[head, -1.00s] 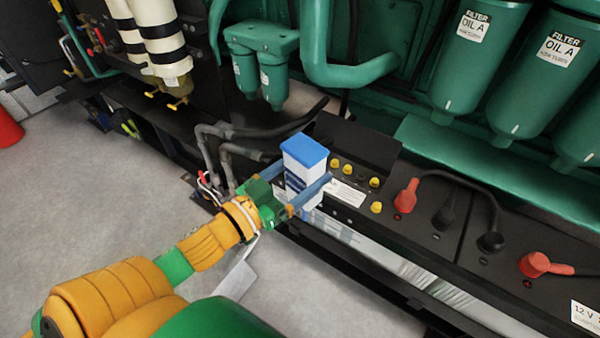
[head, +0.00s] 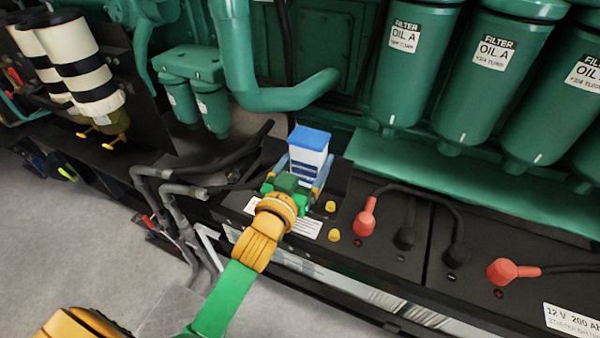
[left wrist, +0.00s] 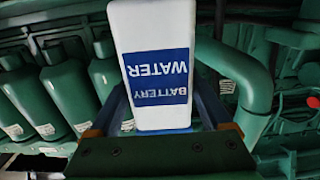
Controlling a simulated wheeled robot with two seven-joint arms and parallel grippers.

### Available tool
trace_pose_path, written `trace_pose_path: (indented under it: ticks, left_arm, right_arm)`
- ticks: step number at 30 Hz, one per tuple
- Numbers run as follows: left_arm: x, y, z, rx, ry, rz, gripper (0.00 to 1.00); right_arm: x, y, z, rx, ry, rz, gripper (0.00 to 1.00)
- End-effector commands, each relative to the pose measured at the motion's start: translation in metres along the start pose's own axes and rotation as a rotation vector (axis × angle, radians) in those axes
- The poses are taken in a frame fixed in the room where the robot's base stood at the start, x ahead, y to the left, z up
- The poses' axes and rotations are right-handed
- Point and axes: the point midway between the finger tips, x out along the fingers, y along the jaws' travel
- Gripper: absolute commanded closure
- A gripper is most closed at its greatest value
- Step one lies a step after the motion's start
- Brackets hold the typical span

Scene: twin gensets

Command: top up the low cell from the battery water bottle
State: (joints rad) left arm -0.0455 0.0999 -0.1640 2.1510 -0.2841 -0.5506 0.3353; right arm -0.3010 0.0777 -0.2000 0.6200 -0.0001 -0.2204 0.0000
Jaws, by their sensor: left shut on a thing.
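The battery water bottle (head: 309,157) is white with a blue cap and a blue label. My left gripper (head: 304,176) is shut on it and holds it over the left end of the black battery (head: 380,228). In the left wrist view the bottle (left wrist: 152,40) fills the middle between my fingers, and its label reads "BATTERY WATER". Two yellow cell caps (head: 331,206) show on the battery top just right of the gripper. Other cells are hidden behind the gripper and bottle, so I cannot tell which is low. My right gripper is not in view.
A red terminal boot (head: 365,218) and black cables (head: 430,190) stand right of the caps. A second battery (head: 520,235) is farther right. Green oil filters (head: 470,80) and a green pipe (head: 270,97) hang behind. Grey hoses (head: 165,185) lie left.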

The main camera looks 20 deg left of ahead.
Motion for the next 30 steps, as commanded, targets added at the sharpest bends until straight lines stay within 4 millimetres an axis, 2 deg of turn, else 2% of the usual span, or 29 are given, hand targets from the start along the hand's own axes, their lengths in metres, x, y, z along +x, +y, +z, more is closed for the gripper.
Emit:
trace_pose_path:
  ticks: [14,21,30]
  left_arm:
    - [0.065,0.001,0.004,-0.001,0.005,0.0,0.84]
    - [0.066,0.001,0.027,-0.001,0.002,0.0,0.84]
    - [0.065,0.001,0.029,-0.001,0.003,0.0,0.84]
  right_arm:
    - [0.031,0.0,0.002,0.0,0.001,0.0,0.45]
    - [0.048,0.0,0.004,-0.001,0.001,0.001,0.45]
    - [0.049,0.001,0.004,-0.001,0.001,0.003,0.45]
